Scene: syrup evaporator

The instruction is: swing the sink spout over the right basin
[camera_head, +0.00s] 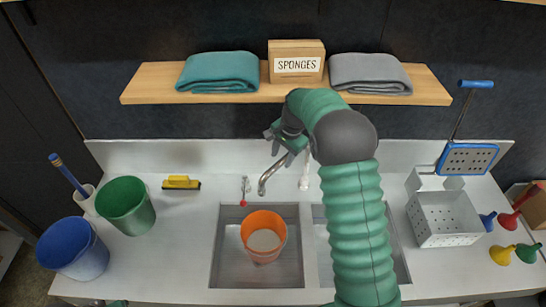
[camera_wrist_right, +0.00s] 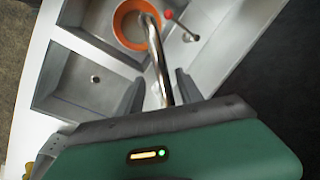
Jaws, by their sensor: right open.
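The metal sink spout (camera_head: 268,179) curves down to the left, its tip near the back edge of the left basin (camera_head: 228,272). My right gripper (camera_head: 277,138) is above and behind the spout. In the right wrist view the spout (camera_wrist_right: 158,62) runs between the two fingers of my right gripper (camera_wrist_right: 159,86), which are open; I cannot tell whether either touches it. The spout points towards the orange bucket (camera_wrist_right: 122,30) there. The right basin (camera_wrist_right: 62,85) looks empty, with a drain; in the head view my arm covers much of it. My left gripper does not show.
The orange bucket (camera_head: 250,232) stands in the left basin. A red-tipped lever (camera_head: 244,190) is left of the spout. A shelf (camera_head: 150,84) with towels and a sponge box hangs behind my right arm.

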